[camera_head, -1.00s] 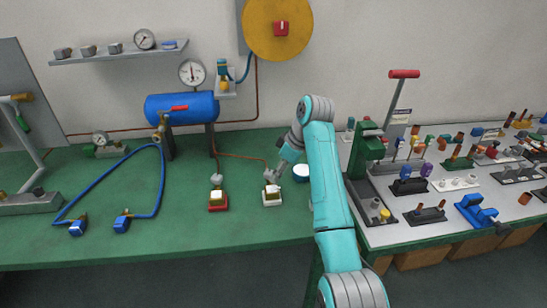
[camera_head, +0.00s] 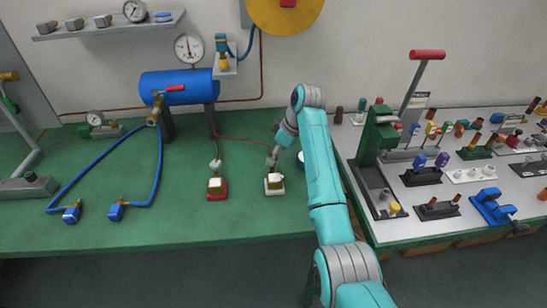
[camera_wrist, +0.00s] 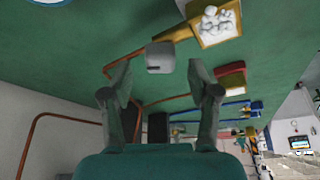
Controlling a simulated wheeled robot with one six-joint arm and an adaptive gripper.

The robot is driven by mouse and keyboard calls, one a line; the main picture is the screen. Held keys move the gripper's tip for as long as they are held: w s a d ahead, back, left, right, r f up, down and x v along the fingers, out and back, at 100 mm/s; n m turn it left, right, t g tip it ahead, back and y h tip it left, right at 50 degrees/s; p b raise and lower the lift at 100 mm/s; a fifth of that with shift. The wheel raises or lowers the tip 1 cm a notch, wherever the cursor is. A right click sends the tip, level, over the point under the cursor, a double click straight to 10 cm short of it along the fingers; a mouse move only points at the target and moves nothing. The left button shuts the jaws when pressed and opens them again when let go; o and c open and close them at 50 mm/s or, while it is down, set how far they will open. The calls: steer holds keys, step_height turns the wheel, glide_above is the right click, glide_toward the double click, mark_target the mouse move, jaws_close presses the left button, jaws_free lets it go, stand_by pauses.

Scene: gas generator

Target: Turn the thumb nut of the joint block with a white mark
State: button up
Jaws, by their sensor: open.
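The joint block with the white base (camera_head: 274,188) sits on the green bench below my gripper (camera_head: 271,160). In the wrist view a brass block with lumpy white stuff on top (camera_wrist: 214,22) shows at the upper right. A brass stem runs from it to a grey thumb nut (camera_wrist: 160,57). My gripper (camera_wrist: 158,72) is open, with one finger to either side of the nut in the picture. I cannot tell whether the fingers touch it. A second block with a red base (camera_head: 217,192) and a grey nut (camera_head: 215,164) stands to the left.
A blue tank (camera_head: 178,86) with a gauge stands behind on the bench. Blue hoses (camera_head: 158,170) lie at the left. A thin copper pipe (camera_wrist: 66,115) runs near the fingers. A green press (camera_head: 376,135) and several small fixtures crowd the right table. The front bench strip is clear.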

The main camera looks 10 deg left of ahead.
steer(key=shift+x, duration=1.25)
jaws_close()
steer(key=m+t, duration=0.1)
steer(key=m, duration=0.2)
steer(key=m+t, duration=0.1)
steer(key=m, duration=0.1)
steer(key=shift+s+a+m+h, duration=0.1)
steer(key=shift+s+m+h, duration=0.05)
steer(key=shift+m+h, duration=0.25)
steer(key=m+h, duration=0.1)
steer(key=m, duration=0.2)
steer(key=m+t+h, duration=0.1)
steer(key=m, duration=0.2)
steer(key=shift+a, duration=0.1)
